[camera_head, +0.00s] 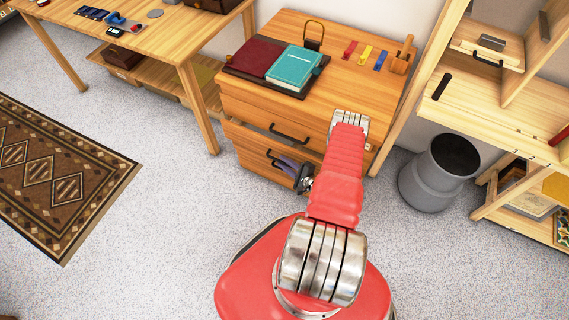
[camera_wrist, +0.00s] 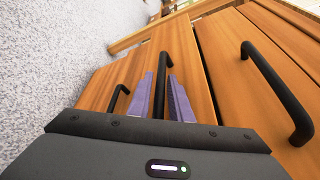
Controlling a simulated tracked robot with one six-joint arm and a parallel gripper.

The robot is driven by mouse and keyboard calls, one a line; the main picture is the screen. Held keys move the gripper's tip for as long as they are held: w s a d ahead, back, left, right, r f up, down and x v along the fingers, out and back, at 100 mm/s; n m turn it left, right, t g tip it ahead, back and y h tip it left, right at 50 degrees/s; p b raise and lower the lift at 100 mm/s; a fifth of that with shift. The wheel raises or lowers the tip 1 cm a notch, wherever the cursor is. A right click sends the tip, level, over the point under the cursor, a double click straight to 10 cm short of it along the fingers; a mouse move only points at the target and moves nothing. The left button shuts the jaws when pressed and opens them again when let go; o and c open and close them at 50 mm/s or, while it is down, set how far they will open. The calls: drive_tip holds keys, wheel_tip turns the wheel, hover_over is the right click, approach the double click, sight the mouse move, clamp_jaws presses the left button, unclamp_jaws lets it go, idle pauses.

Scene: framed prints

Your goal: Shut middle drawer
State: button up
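The wooden drawer cabinet (camera_head: 250,105) stands in the middle of the head view. Its top drawer has a dark handle (camera_head: 290,133), also seen at the right of the wrist view (camera_wrist: 275,90). The middle drawer (camera_head: 245,142) sits below and appears to stand out a little from the top one. My gripper (camera_head: 290,166) is in front of it. In the wrist view, the purple fingers of my gripper (camera_wrist: 161,88) lie closely on both sides of the middle handle (camera_wrist: 163,65). The lowest handle (camera_wrist: 118,98) is to the left.
A teal book (camera_head: 293,67), a dark red book (camera_head: 256,57), a padlock (camera_head: 313,35) and coloured tags (camera_head: 365,54) lie on the cabinet top. A grey bin (camera_head: 438,172) stands to the right. A wooden table (camera_head: 170,40) is at the left. Carpet is clear in front.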

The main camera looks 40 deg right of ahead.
drive_tip(key=shift+c, duration=0.4)
clamp_jaws()
drive_tip(key=shift+s, duration=0.1)
